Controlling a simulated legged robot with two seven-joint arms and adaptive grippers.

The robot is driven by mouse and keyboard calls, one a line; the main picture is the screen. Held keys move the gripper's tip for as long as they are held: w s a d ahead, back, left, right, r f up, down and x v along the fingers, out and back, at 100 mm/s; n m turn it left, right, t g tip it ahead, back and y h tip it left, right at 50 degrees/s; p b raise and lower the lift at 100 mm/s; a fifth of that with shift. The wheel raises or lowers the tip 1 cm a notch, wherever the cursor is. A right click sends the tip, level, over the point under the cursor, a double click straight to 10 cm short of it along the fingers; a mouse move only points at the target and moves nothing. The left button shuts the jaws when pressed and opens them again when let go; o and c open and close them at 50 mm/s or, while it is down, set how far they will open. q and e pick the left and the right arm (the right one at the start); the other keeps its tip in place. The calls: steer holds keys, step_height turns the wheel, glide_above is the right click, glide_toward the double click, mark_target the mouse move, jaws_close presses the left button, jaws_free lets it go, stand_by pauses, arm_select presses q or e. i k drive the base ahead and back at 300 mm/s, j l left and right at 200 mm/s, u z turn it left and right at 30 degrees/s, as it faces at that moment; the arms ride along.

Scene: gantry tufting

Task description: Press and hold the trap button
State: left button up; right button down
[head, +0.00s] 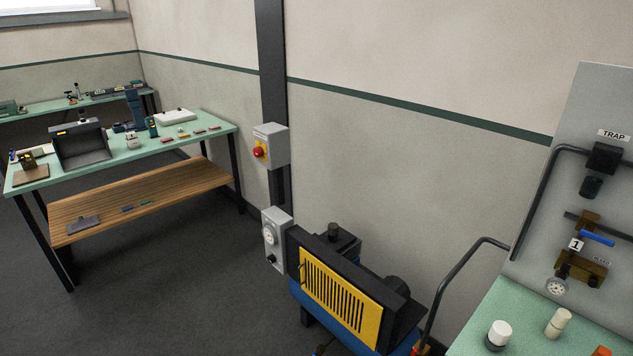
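A white label reading TRAP (613,135) is fixed to a grey upright panel (597,95) at the right of the head view. Under the label sits a black block (604,157), with a dark pipe joining it from the left. A short black cylindrical part (591,187) hangs just below the block. I cannot tell which of these parts is the trap button. Neither of my grippers is in view.
A brass valve with a blue lever (597,239) and a gauge (556,287) sit lower on the panel. A compressor with a yellow grille (341,298) stands by the wall. A green workbench (215,135) stands left. Open dark floor (170,290) lies between.

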mark_target(603, 162)
steer(key=z, duration=2.05)
